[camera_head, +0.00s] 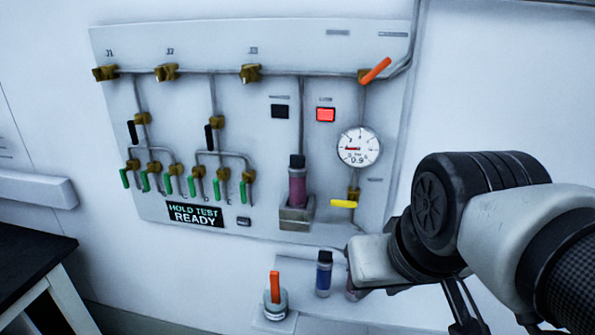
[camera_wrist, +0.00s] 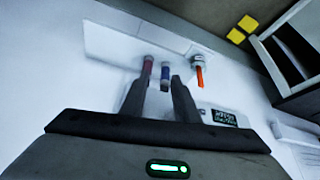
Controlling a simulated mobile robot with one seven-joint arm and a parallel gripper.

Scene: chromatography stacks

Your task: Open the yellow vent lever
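The yellow vent lever (camera_head: 343,204) lies about horizontal at the lower right of the wall panel, on a brass valve (camera_head: 353,192) below the round gauge (camera_head: 358,147). It points left from the valve. I cannot make it out in the wrist view. My gripper (camera_wrist: 158,84) shows in the wrist view with its two dark fingers apart and nothing held between them. Cartridges show beyond the fingertips. In the head view my arm is at the lower right, with its end low and right of the lever, apart from it.
An orange lever (camera_head: 375,71) sits above the gauge. A purple cartridge (camera_head: 297,187) stands in a holder left of the yellow lever. Below, a shelf bears a blue cartridge (camera_head: 323,273) and an orange-topped piece (camera_head: 275,288). A red-lit square (camera_head: 326,115) and a "HOLD TEST READY" display (camera_head: 195,214) show.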

